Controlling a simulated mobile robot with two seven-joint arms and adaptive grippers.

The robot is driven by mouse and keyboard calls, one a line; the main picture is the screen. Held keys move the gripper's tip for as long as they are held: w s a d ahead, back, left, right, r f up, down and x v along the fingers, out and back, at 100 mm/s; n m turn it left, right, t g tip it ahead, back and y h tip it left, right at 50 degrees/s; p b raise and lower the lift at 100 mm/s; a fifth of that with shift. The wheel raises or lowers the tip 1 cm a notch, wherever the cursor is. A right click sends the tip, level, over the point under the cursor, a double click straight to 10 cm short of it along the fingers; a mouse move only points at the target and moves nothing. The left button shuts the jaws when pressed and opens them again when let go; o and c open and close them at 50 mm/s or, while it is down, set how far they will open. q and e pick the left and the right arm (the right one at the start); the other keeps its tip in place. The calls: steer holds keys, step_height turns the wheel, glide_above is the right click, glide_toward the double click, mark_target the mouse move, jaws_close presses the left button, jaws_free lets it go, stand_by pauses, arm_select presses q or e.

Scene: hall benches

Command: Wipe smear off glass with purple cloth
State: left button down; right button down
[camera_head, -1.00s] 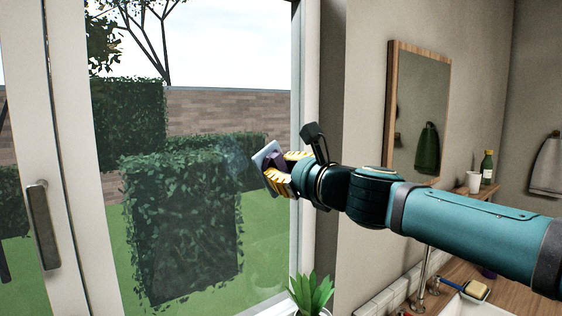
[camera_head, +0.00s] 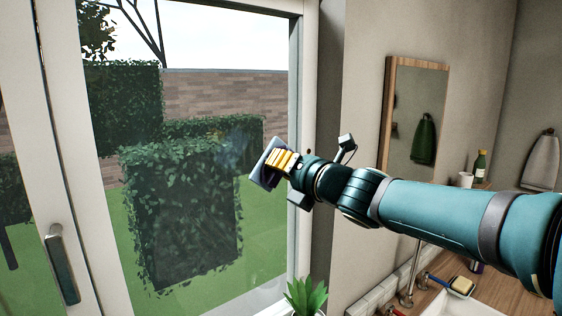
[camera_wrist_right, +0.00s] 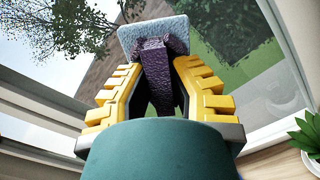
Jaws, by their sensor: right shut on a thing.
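In the head view the pad (camera_head: 262,166) is tilted, close to the right side of the window glass (camera_head: 262,270). I cannot tell whether it touches. A faint bluish hazy smear (camera_head: 232,150) shows on the glass just left of the pad, over the hedge. My left gripper is out of view.
The white window frame (camera_head: 307,90) rises just right of the pad. A window handle (camera_head: 62,265) is at left. A potted plant (camera_head: 304,295) stands below. Right are a mirror (camera_head: 408,120), a green bottle (camera_head: 480,165), and a counter with a sponge (camera_head: 462,284).

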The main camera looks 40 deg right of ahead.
mark_target(236, 155)
steer(key=shift+w+d+b, duration=0.15)
steer(key=shift+w+b, duration=0.15)
steer(key=shift+w, duration=0.6)
steer(key=shift+w+d+b, duration=0.1)
steer(key=shift+w+b, duration=0.2)
steer(key=shift+w, duration=0.55)
steer(key=shift+w+d+r, duration=0.1)
steer(key=shift+w+d, duration=0.05)
steer(key=shift+w, duration=1.1)
steer(key=shift+w+d+b, duration=0.1)
steer(key=shift+w+b, duration=0.45)
steer(key=shift+w, duration=0.45)
steer(key=a+b, duration=0.2)
steer(key=a, duration=0.1)
steer(key=shift+w+a+b, duration=0.15)
steer(key=shift+a+b, duration=0.05)
steer(key=shift+b, duration=0.2)
steer(key=shift+a, duration=0.3)
steer(key=shift+w+b, duration=0.1)
steer(key=shift+b, duration=0.2)
